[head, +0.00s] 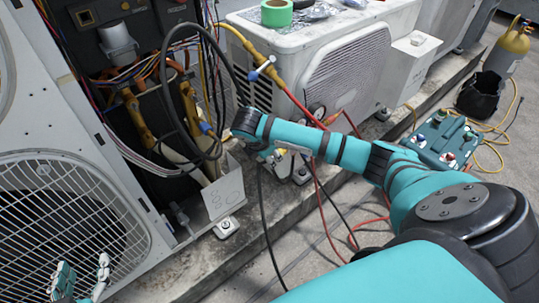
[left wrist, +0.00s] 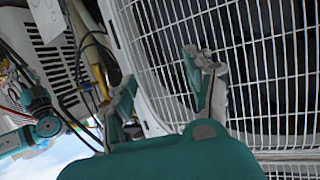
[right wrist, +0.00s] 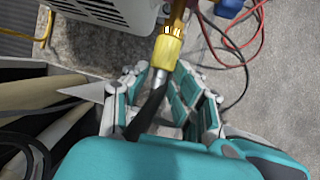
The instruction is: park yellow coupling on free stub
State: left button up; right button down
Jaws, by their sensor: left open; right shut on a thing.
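In the right wrist view the yellow coupling (right wrist: 167,46) points up and away, with a silver neck and a black hose behind it. My right gripper (right wrist: 160,96) is shut on the coupling's hose end, between its teal-padded fingers. A brass piece (right wrist: 178,12) shows just past the coupling's far end; I cannot tell whether they touch. I cannot make out a free stub for certain. In the head view my right forearm hides most of that place. My left gripper (head: 82,278) is open and empty in front of the left unit's grille; it also shows in the left wrist view (left wrist: 163,92).
An open wiring cabinet (head: 150,100) with loose cables and hoses stands left of my right arm. A white condenser (head: 335,60) stands behind, with green tape (head: 277,13) on top. Hoses cross the floor.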

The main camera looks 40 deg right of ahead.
jog(key=shift+d, duration=0.1)
jog(key=c, duration=1)
grip_release()
pick_arm(q)
jog(key=shift+s+a+f+g+y+p, duration=0.25)
jog(key=shift+s+f+g, duration=0.35)
jog(key=shift+f, duration=0.3)
jog(key=shift+s+a+f+g+y+p, duration=0.2)
jog(key=shift+s+a+f+g, duration=0.1)
jog(key=shift+s+f+g, duration=0.45)
pick_arm(e)
jog(key=a, duration=0.7)
jog(key=shift+s+a, duration=0.3)
pick_arm(q)
jog(key=shift+w+t, duration=0.2)
jog(key=shift+t, duration=0.05)
